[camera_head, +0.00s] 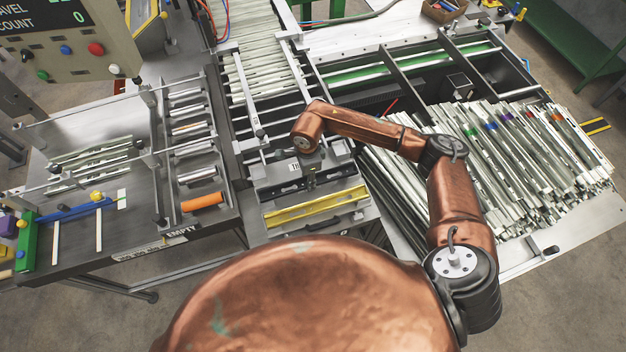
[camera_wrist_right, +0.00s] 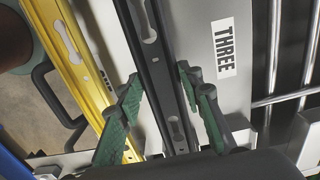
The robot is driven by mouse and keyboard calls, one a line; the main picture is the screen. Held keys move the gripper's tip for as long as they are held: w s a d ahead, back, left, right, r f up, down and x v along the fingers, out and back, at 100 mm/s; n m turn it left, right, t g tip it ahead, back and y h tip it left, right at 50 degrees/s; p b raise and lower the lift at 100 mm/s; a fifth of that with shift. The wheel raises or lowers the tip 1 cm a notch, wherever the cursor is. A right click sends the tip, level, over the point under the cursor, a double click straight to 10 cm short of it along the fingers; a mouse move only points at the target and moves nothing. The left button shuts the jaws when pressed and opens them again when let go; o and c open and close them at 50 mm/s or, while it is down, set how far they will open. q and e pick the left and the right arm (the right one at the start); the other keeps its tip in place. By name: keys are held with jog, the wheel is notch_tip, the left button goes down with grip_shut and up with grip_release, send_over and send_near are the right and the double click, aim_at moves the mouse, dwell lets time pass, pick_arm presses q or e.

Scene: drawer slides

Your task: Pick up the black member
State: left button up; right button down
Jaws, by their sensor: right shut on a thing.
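The black member (camera_wrist_right: 152,55) is a long dark slotted rail, running lengthwise between the green-padded fingers of my right gripper (camera_wrist_right: 163,82) in the wrist view. The fingers are shut on it, one on each side. In the head view my right gripper (camera_head: 311,179) is over the fixture in the middle, and the black member (camera_head: 287,188) shows partly beside it, behind the yellow member. I cannot tell whether it is lifted off its seat. My left gripper is not in view.
A yellow member (camera_head: 315,208) lies in front, parallel to the black one. A plate labelled THREE (camera_wrist_right: 226,48) is beside the black rail. Many metal slides (camera_head: 510,165) are piled at the right. An orange roller (camera_head: 202,202) is to the left, by the EMPTY label.

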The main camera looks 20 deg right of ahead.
jog(key=shift+r, duration=0.25)
jog(key=shift+r, duration=0.6)
jog(key=shift+r, duration=0.1)
notch_tip(320, 180, up, 7)
jog(key=p, duration=0.3)
jog(key=shift+r, duration=0.15)
